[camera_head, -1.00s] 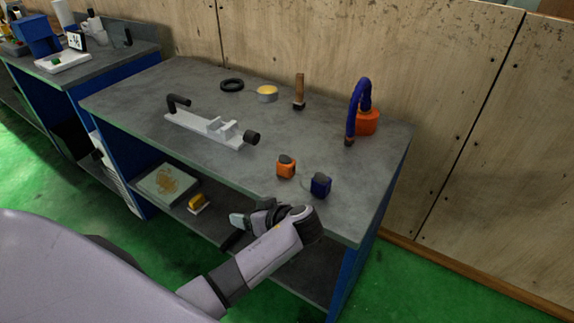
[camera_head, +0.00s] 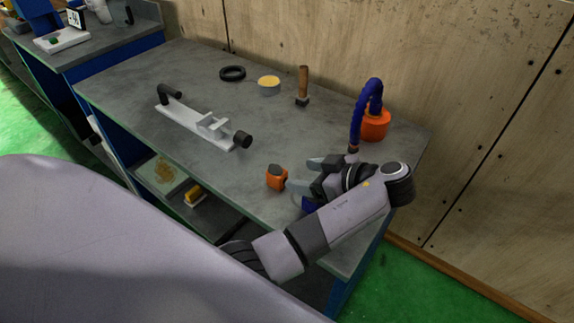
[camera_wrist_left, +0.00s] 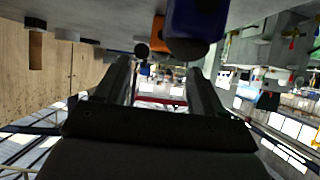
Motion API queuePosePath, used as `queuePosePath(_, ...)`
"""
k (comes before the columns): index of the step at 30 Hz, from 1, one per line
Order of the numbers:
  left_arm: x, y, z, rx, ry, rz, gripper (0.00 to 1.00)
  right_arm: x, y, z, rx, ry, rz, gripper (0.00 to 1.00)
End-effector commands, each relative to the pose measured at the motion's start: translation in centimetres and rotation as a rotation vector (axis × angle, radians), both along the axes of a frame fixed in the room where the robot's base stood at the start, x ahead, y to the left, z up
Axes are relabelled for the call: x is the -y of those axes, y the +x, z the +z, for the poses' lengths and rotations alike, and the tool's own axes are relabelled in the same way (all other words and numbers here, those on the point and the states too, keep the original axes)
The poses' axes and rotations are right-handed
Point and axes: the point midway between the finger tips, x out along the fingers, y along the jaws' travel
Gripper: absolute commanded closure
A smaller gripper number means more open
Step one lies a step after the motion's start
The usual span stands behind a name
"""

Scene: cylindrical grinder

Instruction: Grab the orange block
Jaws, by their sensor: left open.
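The orange block (camera_head: 277,177) with a dark top stands on the grey workbench (camera_head: 190,75) near its front edge. My left gripper (camera_head: 303,174) is open, just right of the orange block, with its fingers pointing left toward it. Nothing shows between the fingers. In the left wrist view, which appears upside down, the open fingers (camera_wrist_left: 160,68) show below the orange block (camera_wrist_left: 158,35), which is partly hidden behind the blue block (camera_wrist_left: 197,18). My right gripper is not in view.
The blue block (camera_head: 309,203) is mostly hidden under my left gripper. An orange-based thing with a blue hose (camera_head: 375,125) stands behind.

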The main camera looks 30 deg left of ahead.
Motion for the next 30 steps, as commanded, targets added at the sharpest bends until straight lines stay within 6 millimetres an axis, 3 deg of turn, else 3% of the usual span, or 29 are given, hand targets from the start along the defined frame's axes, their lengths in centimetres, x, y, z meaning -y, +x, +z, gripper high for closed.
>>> queuePosePath(11,-2.2,0.1,-0.9,0.004,0.003,0.003,0.31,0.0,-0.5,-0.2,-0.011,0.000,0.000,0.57)
queuePosePath(21,-5.8,0.3,-2.6,0.002,0.002,0.002,0.31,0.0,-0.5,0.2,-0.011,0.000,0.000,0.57)
queuePosePath(30,-6.2,0.3,-3.0,0.002,-0.002,0.001,0.31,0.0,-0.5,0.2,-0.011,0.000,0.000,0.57)
